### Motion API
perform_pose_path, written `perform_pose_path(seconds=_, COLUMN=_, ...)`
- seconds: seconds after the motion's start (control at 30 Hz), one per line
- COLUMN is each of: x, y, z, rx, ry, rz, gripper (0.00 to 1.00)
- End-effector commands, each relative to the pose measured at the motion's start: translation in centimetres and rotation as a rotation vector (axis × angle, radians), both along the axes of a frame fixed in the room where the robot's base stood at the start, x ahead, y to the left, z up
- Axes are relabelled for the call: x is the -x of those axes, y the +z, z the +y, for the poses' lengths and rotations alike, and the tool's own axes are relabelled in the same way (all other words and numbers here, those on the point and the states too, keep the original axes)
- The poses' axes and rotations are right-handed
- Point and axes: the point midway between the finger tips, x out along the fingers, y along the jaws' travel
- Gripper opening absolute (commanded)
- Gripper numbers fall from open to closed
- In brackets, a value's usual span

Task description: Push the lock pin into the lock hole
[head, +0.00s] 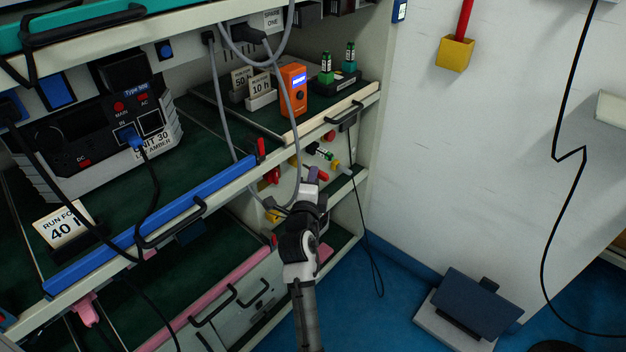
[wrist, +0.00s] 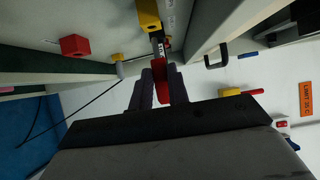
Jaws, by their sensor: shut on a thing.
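My gripper (head: 313,176) reaches to the side panel between the shelves. In the wrist view its two dark fingers (wrist: 162,88) are shut on a slim red piece (wrist: 162,86), which looks like the lock pin. The lock hole cannot be made out, and the pin's tip is not clearly visible. In the head view the fingers hide the held piece.
A yellow block (wrist: 149,14) and a red block (wrist: 75,46) stand out near the fingers. A black handle (wrist: 216,56) is to the right. Grey cable loops (head: 297,130) hang close to my arm, and an orange device (head: 293,90) stands on the shelf above.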

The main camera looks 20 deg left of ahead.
Motion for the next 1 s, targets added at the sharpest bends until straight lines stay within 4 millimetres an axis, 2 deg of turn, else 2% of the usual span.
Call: perform_pose_path(seconds=1.0, x=-0.7, y=-0.1, z=1.9, rx=0.0, ry=0.0, rz=0.0, gripper=0.0)
